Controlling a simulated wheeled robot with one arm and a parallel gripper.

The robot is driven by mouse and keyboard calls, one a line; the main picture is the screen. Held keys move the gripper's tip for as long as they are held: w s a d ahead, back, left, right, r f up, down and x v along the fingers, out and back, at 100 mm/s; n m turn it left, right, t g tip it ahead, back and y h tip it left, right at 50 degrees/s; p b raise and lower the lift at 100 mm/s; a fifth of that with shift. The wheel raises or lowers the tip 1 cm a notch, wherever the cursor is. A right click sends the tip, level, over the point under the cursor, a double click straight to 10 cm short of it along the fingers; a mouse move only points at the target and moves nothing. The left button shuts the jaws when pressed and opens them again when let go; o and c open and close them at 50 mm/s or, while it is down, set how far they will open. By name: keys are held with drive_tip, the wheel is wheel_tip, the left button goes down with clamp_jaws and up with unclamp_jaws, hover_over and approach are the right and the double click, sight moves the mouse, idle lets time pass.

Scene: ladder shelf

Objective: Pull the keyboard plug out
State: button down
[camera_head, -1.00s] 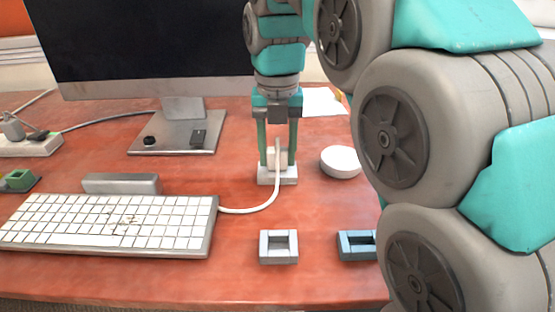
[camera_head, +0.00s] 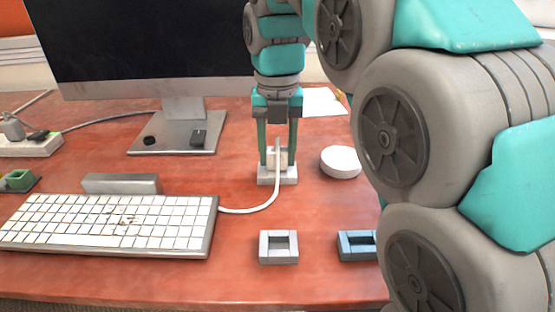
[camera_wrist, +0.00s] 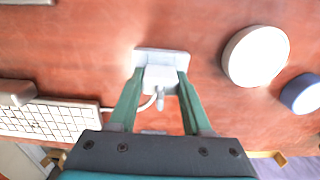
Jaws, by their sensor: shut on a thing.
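The keyboard (camera_head: 110,226) lies at the left front of the table, and its white cable (camera_head: 262,206) curves right to the white keyboard plug (camera_head: 271,156). The plug sits in a white socket block (camera_head: 277,178) on the table. My gripper (camera_head: 277,158) points down with its two green fingers on either side of the plug, shut on it. In the wrist view the plug (camera_wrist: 161,78) shows between the fingertips, against the socket block (camera_wrist: 162,55). The fingers hide part of the plug's sides.
A white round object (camera_head: 340,162) stands just right of the socket. A grey square holder (camera_head: 279,247) and a blue-grey one (camera_head: 356,245) lie in front. The monitor stand (camera_head: 178,133) is behind left, with a power strip (camera_head: 30,145) farther left.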

sight(277, 149)
drive_tip(key=shift+r+p, duration=0.35)
drive_tip(key=shift+r, duration=0.45)
drive_tip(key=shift+r+p, duration=1.2)
drive_tip(key=shift+r, duration=1.65)
